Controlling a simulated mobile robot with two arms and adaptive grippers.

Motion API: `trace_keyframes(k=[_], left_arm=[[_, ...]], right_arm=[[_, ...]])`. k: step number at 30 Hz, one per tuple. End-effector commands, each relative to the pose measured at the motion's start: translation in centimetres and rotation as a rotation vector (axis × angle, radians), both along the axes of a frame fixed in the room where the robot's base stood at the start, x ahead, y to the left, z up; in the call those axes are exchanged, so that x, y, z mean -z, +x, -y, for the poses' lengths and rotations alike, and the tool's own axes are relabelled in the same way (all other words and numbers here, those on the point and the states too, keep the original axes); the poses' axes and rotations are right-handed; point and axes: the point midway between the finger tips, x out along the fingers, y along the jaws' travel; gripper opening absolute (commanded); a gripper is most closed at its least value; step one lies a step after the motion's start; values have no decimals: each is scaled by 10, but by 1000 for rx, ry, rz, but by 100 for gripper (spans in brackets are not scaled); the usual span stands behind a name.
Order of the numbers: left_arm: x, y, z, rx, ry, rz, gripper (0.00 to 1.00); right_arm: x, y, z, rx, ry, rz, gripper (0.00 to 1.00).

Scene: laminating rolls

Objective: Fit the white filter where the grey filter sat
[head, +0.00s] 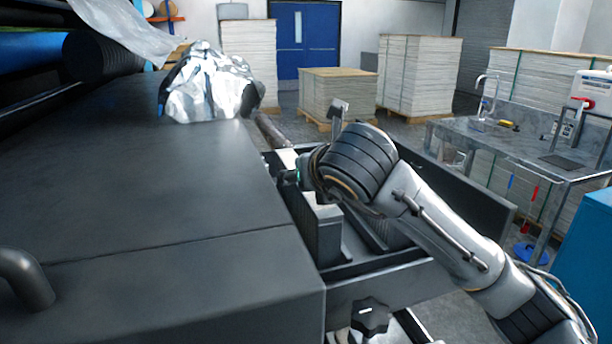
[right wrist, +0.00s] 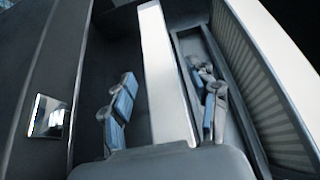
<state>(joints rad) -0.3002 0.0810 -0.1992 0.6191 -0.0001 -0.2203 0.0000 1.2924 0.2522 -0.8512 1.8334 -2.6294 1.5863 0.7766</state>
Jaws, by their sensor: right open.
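In the right wrist view, a long white-topped bar (right wrist: 163,75) stands in a dark slot; I cannot tell whether it is the white filter. A pleated panel (right wrist: 262,85) with a pale edge lies to its right; I cannot tell whether it is the white or the grey filter. My right gripper (right wrist: 165,100) is open, its blue-padded fingers on either side of the bar, apparently not closed on it. In the head view my right wrist hides the fingers above the open tray (head: 378,272). My left gripper is not in view.
The dark machine housing (head: 130,190) fills the left, with crumpled silver film (head: 212,85) on its far end. A black knob (head: 370,316) sits on the tray's front. A metal sink table (head: 530,145) stands at the right. Paper stacks (head: 338,92) stand behind.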

Motion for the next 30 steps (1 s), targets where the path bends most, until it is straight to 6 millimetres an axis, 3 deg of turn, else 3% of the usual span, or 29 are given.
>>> trace_keyframes(k=[6, 9, 21, 30], left_arm=[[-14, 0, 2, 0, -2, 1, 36], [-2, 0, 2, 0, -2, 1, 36], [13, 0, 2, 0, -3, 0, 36], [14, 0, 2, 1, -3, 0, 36]], right_arm=[[-11, 0, 0, 0, 0, 0, 60], [-15, -18, 4, -3, 2, 6, 60], [-55, -87, 26, -1, 1, 4, 60], [-63, -101, 31, 0, 0, 0, 60]])
